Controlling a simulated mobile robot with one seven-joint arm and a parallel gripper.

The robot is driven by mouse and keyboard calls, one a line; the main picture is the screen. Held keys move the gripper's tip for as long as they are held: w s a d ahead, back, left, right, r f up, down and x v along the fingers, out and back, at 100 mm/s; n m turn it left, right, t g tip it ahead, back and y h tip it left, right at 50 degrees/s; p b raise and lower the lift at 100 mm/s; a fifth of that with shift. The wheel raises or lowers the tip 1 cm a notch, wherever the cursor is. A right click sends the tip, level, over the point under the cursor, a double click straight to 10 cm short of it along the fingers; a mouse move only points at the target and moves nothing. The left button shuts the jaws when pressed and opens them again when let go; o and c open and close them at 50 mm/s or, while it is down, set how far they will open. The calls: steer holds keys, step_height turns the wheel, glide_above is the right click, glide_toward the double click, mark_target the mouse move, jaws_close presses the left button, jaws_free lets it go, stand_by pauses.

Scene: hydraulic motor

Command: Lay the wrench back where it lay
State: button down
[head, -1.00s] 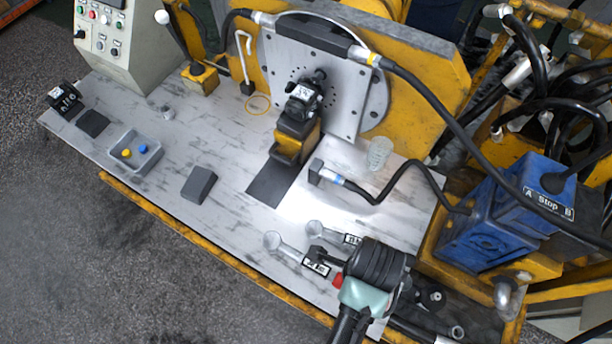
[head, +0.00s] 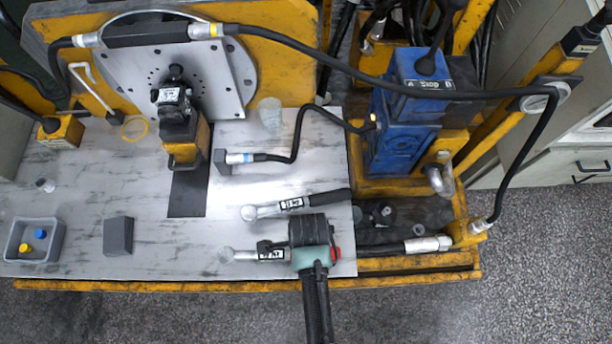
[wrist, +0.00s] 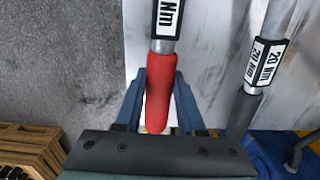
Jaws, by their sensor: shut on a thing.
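A torque wrench (head: 242,255) with a round metal head and a white label lies along the front right of the bench top (head: 300,170). Its red handle (wrist: 158,100) is between the two blue fingers of my gripper (wrist: 160,78) in the wrist view. My gripper (head: 312,242) is shut on this handle, and its body hides most of it in the head view. I cannot tell whether the wrench touches the bench. A second wrench (head: 268,210), with a dark handle, lies just behind it. In the wrist view, that wrench (wrist: 263,62) is at right, labelled 20 Nm, apart from my fingers.
A blue unit (head: 405,120) with thick hoses stands behind to the right. A hose with a connector (head: 240,158) lies behind the wrenches. A grey bin (head: 18,255) and a dark block (head: 118,235) are at left. The bench is clear between block and wrenches.

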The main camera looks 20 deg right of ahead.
steer(key=shift+f, duration=0.1)
steer(key=c, duration=0.5)
jaws_free()
